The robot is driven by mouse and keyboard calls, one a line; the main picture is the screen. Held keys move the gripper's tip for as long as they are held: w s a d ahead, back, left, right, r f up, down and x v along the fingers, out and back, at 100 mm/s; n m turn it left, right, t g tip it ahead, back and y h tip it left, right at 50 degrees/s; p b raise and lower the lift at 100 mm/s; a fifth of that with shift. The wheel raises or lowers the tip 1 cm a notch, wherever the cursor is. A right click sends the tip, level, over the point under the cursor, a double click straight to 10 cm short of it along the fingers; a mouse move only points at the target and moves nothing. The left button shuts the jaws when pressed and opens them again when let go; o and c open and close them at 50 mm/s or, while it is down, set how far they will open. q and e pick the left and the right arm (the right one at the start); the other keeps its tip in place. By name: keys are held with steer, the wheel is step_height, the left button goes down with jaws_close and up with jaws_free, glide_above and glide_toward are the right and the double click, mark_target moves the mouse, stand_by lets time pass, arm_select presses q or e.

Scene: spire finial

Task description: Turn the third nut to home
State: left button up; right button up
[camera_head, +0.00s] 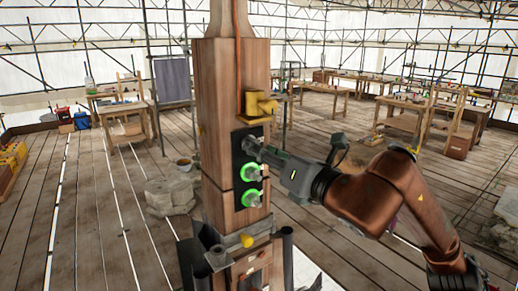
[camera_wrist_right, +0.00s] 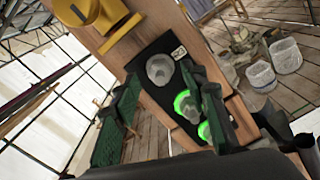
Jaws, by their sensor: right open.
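A black plate (camera_head: 238,154) is fixed upright on the wooden post (camera_head: 222,85) and carries three nuts in a column. The top nut (camera_wrist_right: 160,69) is grey with no green ring. The middle nut (camera_head: 250,173) and the bottom nut (camera_head: 252,198) each have a glowing green ring; both also show in the right wrist view, partly behind a finger. My right gripper (camera_head: 262,152) reaches in from the right at the top nut. In the wrist view its open fingers (camera_wrist_right: 158,80) lie to either side of that nut, with no clear contact. My left gripper is out of view.
A yellow fitting (camera_head: 261,104) juts from the post just above the plate, with an orange cable above it. A yellow cone (camera_head: 247,241) and dark metal pieces (camera_head: 215,257) sit below. Stone blocks (camera_head: 170,197) lie on the plank floor. Workbenches stand farther back.

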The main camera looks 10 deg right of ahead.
steer(key=v, duration=1)
steer(key=shift+s, duration=0.1)
